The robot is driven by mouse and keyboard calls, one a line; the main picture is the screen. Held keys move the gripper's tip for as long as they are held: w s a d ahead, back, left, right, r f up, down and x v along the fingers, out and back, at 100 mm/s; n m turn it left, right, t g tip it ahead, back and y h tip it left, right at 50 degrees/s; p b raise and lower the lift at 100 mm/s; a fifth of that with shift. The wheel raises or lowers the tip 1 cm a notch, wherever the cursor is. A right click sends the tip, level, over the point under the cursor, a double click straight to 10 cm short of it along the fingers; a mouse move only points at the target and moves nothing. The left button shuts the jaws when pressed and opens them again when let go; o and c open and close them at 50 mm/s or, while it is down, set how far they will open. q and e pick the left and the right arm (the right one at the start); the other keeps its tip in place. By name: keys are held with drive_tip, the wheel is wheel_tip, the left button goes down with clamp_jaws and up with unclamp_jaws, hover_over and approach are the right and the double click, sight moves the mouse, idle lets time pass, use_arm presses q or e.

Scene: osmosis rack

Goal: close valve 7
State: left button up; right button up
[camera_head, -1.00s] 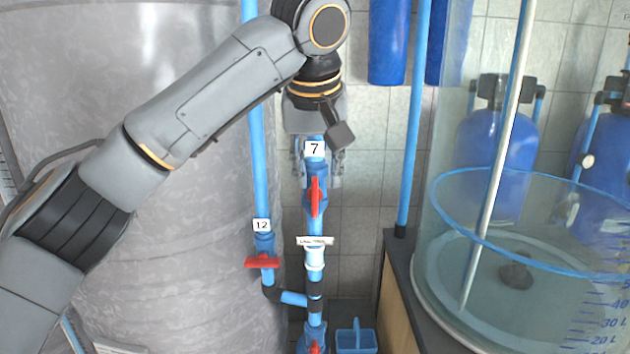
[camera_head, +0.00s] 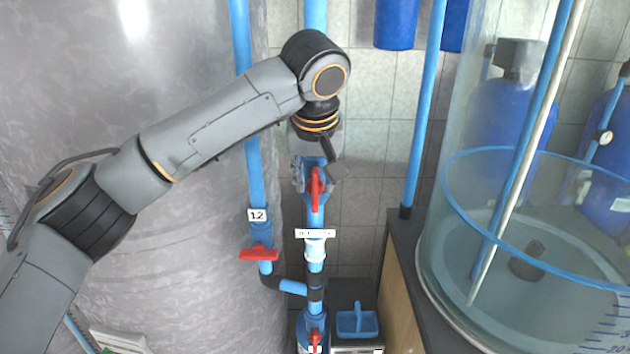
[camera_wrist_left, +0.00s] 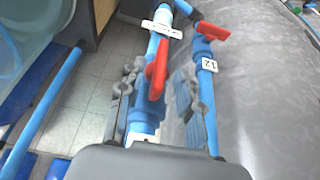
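Valve 7 is a red lever (camera_head: 316,188) on a vertical blue pipe; the lever lies upright, in line with the pipe. It also shows in the left wrist view (camera_wrist_left: 157,70). My left gripper (camera_head: 318,168) is at the upper part of this valve. In the left wrist view my left gripper (camera_wrist_left: 155,90) is open, one finger on each side of the lever and pipe, with gaps visible. Whether a finger touches the lever cannot be told. The number 7 tag is hidden in the head view. My right gripper is not in view.
Valve 12's red lever (camera_head: 259,254) sits crosswise on the pipe to the left, close to my left gripper. A white label (camera_head: 315,233) is below valve 7. A large grey tank (camera_head: 180,250) stands left, a clear water tank (camera_head: 470,300) right.

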sight(315, 191)
use_arm(q)
drive_tip(key=p+x, duration=0.1)
drive_tip(key=x, duration=0.2)
drive_tip(key=shift+w, duration=0.1)
drive_tip(key=shift+f, duration=0.35)
drive_tip(key=shift+c, duration=0.8)
clamp_jaws()
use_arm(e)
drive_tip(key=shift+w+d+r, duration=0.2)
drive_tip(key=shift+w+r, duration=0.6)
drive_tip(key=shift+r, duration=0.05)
